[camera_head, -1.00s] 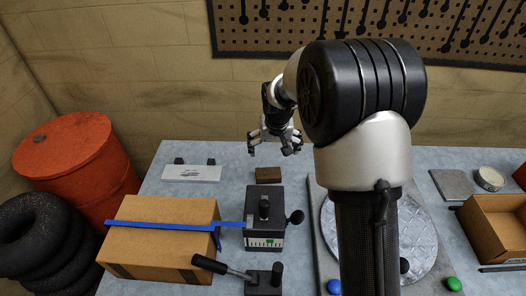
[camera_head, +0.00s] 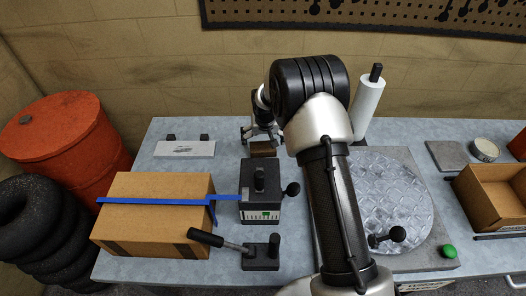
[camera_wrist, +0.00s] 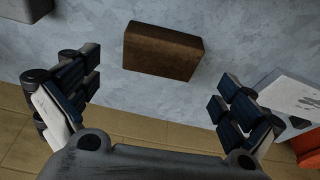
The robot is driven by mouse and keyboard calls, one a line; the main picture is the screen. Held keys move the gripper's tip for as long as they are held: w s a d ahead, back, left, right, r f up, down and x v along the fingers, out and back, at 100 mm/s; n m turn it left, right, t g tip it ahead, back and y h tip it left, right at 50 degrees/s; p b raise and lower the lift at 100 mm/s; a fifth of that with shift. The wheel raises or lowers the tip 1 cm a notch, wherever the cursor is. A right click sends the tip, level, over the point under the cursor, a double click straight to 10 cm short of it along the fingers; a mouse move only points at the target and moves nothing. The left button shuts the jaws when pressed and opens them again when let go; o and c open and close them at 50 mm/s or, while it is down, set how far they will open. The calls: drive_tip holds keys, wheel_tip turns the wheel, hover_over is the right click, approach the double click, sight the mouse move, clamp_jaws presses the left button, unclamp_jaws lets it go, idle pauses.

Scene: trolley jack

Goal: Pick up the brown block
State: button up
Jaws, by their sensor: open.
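The brown block (camera_head: 263,149) lies on the grey bench top behind the black box, partly hidden by my gripper in the head view. In the wrist view the brown block (camera_wrist: 162,52) lies flat, slightly tilted in the picture, in the upper middle. My gripper (camera_head: 262,137) is over the block's place. In the wrist view my gripper (camera_wrist: 155,98) is open and empty, its fingers spread to the left and right below the block in the picture. No finger is seen touching the block; the height gap cannot be told.
A black box with a knob (camera_head: 260,205) stands in front of the block. A cardboard box with blue strap (camera_head: 150,240) and a lever tool (camera_head: 260,255) are nearer. A white plate (camera_head: 186,149) lies left, a paper roll (camera_head: 369,103) stands right, beyond a round metal plate (camera_head: 400,200).

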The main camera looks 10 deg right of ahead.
sight(263, 147)
drive_tip(key=b+x, duration=0.2)
drive_tip(key=x, duration=0.3)
drive_tip(key=shift+a+f, duration=0.1)
drive_tip(key=shift+f, duration=0.1)
drive_tip(key=shift+r, duration=0.1)
drive_tip(key=shift+s, duration=0.1)
drive_tip(key=shift+c, duration=0.6)
drive_tip(key=c, duration=0.9)
